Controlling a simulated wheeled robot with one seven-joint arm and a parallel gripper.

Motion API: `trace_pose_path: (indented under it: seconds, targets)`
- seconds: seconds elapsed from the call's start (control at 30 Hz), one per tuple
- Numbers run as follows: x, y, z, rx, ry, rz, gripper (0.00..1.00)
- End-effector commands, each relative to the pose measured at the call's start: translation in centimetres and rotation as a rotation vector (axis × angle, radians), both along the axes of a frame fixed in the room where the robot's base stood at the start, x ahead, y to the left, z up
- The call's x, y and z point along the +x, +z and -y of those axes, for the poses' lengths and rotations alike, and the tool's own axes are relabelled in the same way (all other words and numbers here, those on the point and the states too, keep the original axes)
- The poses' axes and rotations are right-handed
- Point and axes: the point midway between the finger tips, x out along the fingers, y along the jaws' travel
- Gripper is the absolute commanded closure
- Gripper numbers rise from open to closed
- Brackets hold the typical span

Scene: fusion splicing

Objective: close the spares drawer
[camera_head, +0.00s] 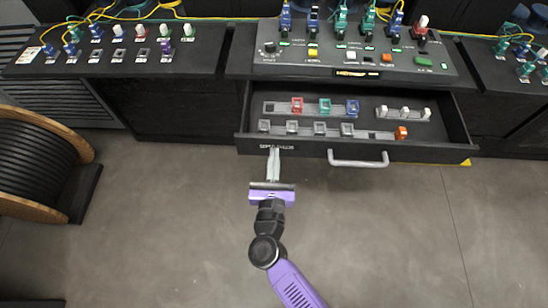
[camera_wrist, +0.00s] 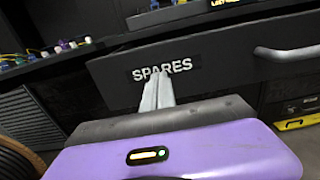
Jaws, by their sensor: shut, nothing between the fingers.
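The spares drawer (camera_head: 440,151) stands open under the middle console, pulled out toward me. It shows a black front with a light bar handle (camera_head: 358,163) near its middle. In the wrist view the drawer front (camera_wrist: 225,70) carries the word SPARES, and the handle (camera_wrist: 288,53) is to the right. My gripper (camera_head: 273,152) is shut and empty, with its fingertips at the left part of the front, just at the label and left of the handle. In the wrist view the fingertips (camera_wrist: 157,76) overlap the label's lower edge; I cannot tell whether they touch.
Inside the drawer are rails with several small coloured connectors (camera_head: 324,105). A console (camera_head: 355,62) with plugs, buttons and cables sits above it. A cable reel (camera_head: 40,165) stands on the floor at left. The floor (camera_head: 390,240) in front of the drawer is clear.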

Motion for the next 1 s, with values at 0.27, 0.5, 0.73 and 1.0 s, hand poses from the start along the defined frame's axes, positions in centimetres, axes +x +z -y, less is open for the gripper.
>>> trace_pose_path:
  seconds: [0.27, 0.5, 0.73, 1.0]
  targets:
    - [3.0, -0.3, 0.0, 0.001, -0.002, 0.004, 1.00]
    - [8.8, -0.4, 0.0, 0.003, -0.003, 0.006, 1.00]
    - [14.3, -0.4, 0.0, 0.002, -0.003, 0.004, 1.00]
    - [18.7, -0.3, 0.0, 0.002, 0.000, 0.002, 1.00]
